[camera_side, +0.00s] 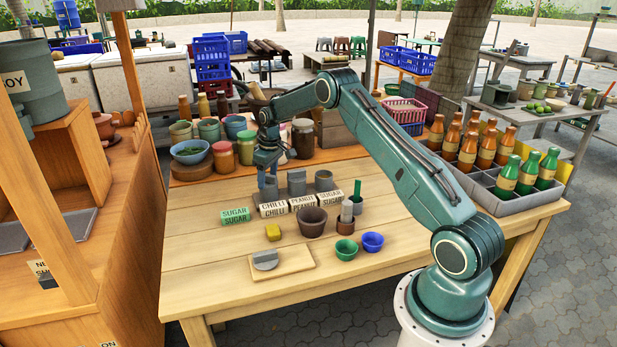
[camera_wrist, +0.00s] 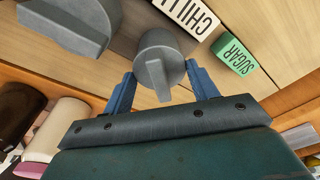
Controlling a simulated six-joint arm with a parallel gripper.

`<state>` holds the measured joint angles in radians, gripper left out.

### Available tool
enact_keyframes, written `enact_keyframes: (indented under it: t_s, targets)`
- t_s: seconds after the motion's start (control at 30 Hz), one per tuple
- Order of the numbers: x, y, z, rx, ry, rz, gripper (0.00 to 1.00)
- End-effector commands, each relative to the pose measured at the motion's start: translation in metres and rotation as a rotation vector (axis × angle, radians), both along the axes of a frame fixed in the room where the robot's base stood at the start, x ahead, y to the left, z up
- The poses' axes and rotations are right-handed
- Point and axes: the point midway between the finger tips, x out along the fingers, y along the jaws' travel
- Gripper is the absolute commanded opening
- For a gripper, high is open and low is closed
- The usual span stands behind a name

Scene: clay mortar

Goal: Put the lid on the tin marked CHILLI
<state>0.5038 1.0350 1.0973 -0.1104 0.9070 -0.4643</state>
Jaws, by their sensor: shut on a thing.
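My gripper (camera_wrist: 162,79) is shut on a grey round lid (camera_wrist: 156,75) with a bar handle, a finger at either side of it. In the side view my gripper (camera_side: 267,182) is low behind the white CHILLI label block (camera_side: 273,209); this block also shows in the wrist view (camera_wrist: 190,14). A grey round body shows beyond the lid in the wrist view; I cannot tell whether the lid is seated on the CHILLI tin, which the fingers hide in the side view. Beside it stands a lidded grey tin (camera_side: 297,183), also in the wrist view (camera_wrist: 70,22).
An open grey tin (camera_side: 323,181) stands further right. Another grey lid (camera_side: 265,260) lies on a board (camera_side: 290,262). A green SUGAR block (camera_side: 235,216), brown pot (camera_side: 311,222) and small bowls (camera_side: 372,242) stand in front. Jars (camera_side: 222,155) line the back. The table's front left is clear.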

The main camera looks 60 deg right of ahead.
Motion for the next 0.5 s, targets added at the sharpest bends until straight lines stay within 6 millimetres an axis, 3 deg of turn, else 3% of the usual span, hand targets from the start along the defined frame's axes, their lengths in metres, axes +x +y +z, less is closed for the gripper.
enact_keyframes:
  t_s: [0.17, 0.2, 0.3, 0.33, 0.5]
  targets:
    - [0.0000, 0.0000, 0.0001, 0.000, 0.000, 0.000, 0.37]
    - [0.0000, 0.0000, 0.0001, 0.000, 0.000, 0.000, 0.60]
    - [0.0000, 0.0000, 0.0001, 0.000, 0.000, 0.000, 0.80]
    - [0.0000, 0.0000, 0.0001, 0.000, 0.000, 0.000, 0.84]
    - [0.0000, 0.0000, 0.0002, 0.000, 0.000, 0.000, 0.84]
